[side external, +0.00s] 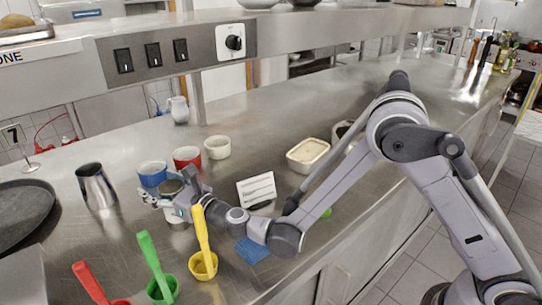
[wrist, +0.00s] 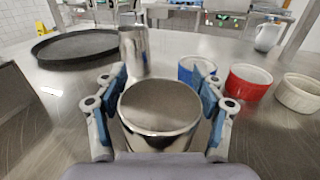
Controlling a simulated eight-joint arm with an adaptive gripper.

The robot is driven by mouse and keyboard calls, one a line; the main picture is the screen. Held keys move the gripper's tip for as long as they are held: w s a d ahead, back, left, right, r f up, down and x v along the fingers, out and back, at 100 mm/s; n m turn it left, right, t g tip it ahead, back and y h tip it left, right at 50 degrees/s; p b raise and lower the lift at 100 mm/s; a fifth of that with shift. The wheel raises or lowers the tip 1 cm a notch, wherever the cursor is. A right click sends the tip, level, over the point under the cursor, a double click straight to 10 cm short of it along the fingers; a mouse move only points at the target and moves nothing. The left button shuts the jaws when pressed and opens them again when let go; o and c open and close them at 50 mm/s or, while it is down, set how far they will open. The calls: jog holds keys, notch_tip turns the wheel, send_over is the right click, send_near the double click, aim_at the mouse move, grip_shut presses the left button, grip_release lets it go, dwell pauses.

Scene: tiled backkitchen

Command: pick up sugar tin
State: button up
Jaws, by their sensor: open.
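A shiny metal tin with a flat grey top, which I take to be the sugar tin (wrist: 160,105), stands upright between the fingers of my gripper (wrist: 162,88) in the wrist view. One blue-padded finger is on each side of it. In the side external view my gripper (side external: 168,192) reaches low over the counter around the tin (side external: 174,215), which is partly hidden by the fingers. The jaws are open. I cannot tell whether either pad touches the tin.
A tall metal cup (side external: 97,187) stands behind and left. Blue (side external: 152,174), red (side external: 187,157) and white (side external: 217,147) ramekins stand behind. Yellow (side external: 203,265), green (side external: 162,289) and red (side external: 90,284) scoops are in front. A dark round tray (side external: 22,208) lies left.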

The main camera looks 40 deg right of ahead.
grip_shut()
dwell(0.8)
